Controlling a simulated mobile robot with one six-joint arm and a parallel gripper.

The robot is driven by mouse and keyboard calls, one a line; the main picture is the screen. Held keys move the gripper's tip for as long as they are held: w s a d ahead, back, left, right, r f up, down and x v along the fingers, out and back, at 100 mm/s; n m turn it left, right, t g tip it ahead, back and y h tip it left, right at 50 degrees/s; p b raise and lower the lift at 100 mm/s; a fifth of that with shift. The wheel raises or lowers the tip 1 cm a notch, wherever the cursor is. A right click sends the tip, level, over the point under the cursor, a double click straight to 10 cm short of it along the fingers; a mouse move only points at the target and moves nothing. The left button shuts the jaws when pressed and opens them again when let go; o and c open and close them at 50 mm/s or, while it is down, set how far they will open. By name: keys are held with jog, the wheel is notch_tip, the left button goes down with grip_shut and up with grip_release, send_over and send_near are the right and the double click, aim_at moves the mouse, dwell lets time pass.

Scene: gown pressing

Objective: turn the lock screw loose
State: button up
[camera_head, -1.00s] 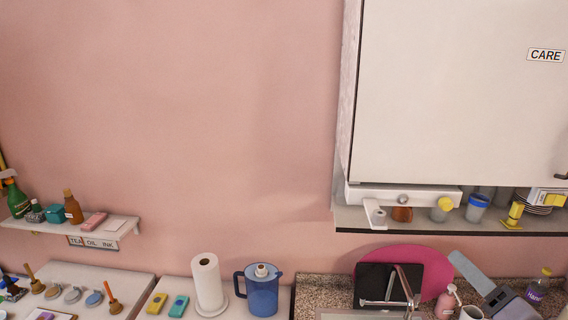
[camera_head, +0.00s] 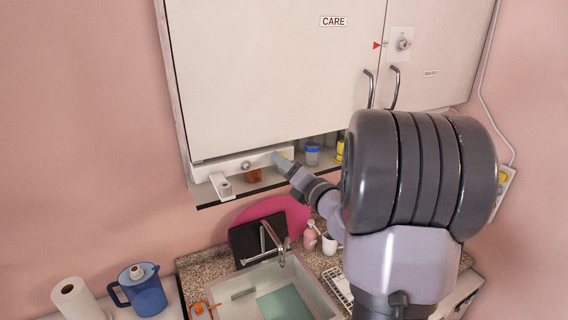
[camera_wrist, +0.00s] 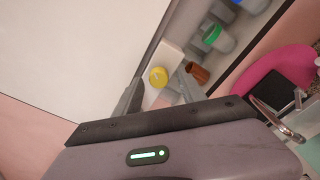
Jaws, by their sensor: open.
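A small round grey knob (camera_head: 246,165), which looks like the lock screw, sits on the white rail (camera_head: 212,170) under the CARE cabinet. My gripper (camera_head: 281,160) is at the rail's right end, to the right of the knob, seen small beyond my arm. In the wrist view my gripper (camera_wrist: 158,88) has its two fingers apart with nothing held between them. A round yellow face (camera_wrist: 158,77) shows between the fingers, against a white strip. I cannot tell whether it is the same knob, or how far it is from the fingertips.
A white bracket (camera_head: 222,186) hangs below the rail. A brown pot (camera_wrist: 197,74) and a green-lidded cup (camera_wrist: 217,38) stand close by the right finger; a blue cup (camera_head: 312,154) is on the shelf. The sink (camera_head: 230,293) and faucet (camera_head: 272,243) lie below.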

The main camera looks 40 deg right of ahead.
jog(key=shift+s, duration=0.1)
grip_shut()
jog(key=shift+n+b, duration=0.35)
jog(key=shift+n, duration=0.05)
jog(key=shift+n+g+b, duration=0.4)
jog(key=shift+n+b, duration=6)
jog(key=shift+b, duration=0.35)
jog(key=shift+r, duration=0.1)
